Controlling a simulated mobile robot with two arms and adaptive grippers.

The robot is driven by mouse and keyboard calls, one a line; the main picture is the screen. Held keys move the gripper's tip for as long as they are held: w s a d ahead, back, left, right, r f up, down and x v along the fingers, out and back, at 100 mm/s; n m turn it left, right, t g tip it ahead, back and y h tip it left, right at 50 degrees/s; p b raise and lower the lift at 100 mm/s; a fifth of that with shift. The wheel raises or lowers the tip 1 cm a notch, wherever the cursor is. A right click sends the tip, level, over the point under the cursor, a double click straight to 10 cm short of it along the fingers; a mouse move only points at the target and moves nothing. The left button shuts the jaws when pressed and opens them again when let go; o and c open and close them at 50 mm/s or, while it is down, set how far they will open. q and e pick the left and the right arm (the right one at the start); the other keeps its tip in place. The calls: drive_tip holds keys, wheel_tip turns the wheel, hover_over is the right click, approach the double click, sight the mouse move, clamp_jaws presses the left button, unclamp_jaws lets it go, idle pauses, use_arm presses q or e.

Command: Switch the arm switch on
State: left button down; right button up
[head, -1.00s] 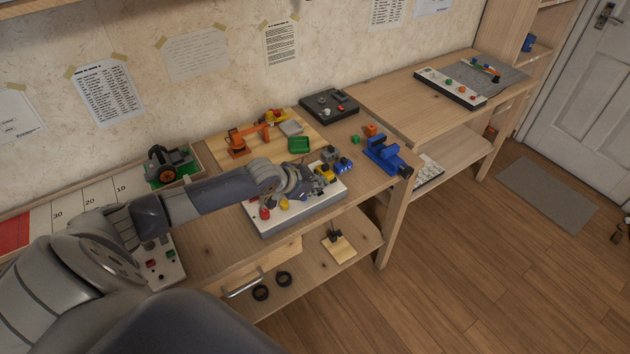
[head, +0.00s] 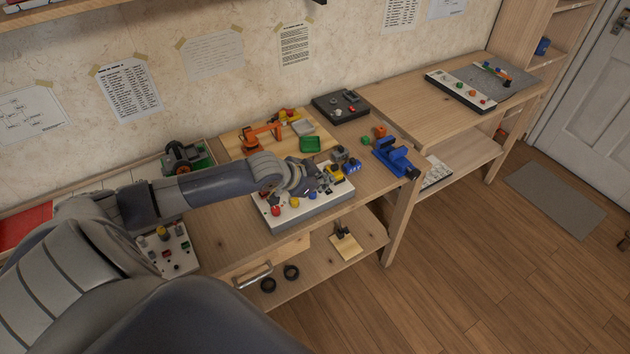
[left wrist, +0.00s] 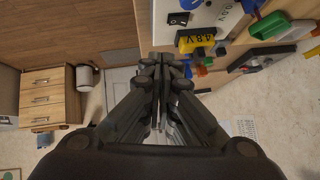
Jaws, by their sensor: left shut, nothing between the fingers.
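My left gripper (head: 321,181) is over the white control box (head: 292,215) on the workbench; its fingers are shut and empty. In the left wrist view the closed fingers (left wrist: 162,62) point toward the bench edge, with the white box (left wrist: 213,14) beyond them. A black rocker switch (left wrist: 180,18) shows on that box, apart from the fingertips. An orange toy robot arm (head: 262,134) stands on a wooden board behind the gripper. I cannot tell which switch is the arm switch. The right gripper is out of view.
A blue vise (head: 395,158) stands at the bench's right end. A dark box with a red button (head: 340,107) is at the back by the wall. A green tray (head: 312,144) is behind the gripper. Another panel (head: 461,91) lies on the right table.

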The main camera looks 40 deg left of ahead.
use_arm(q)
drive_tip(key=v, duration=0.5)
drive_tip(key=shift+s+d, duration=0.15)
drive_tip(key=shift+d, duration=0.2)
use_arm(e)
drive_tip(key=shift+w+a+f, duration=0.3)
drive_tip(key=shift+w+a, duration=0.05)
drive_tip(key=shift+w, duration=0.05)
use_arm(q)
drive_tip(key=shift+a+r+m+t+y+p, duration=0.1)
drive_tip(key=shift+m+t+y+p, duration=0.15)
drive_tip(key=shift+y+p, duration=0.25)
drive_tip(key=shift+r+m+t+y+p, duration=0.15)
drive_tip(key=shift+m+y+p, duration=0.25)
drive_tip(key=shift+p, duration=0.2)
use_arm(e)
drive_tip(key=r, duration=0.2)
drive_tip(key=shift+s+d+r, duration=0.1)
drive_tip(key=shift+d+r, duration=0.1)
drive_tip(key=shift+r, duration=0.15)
use_arm(q)
drive_tip(key=shift+w+f, duration=0.15)
drive_tip(key=shift+w, duration=0.1)
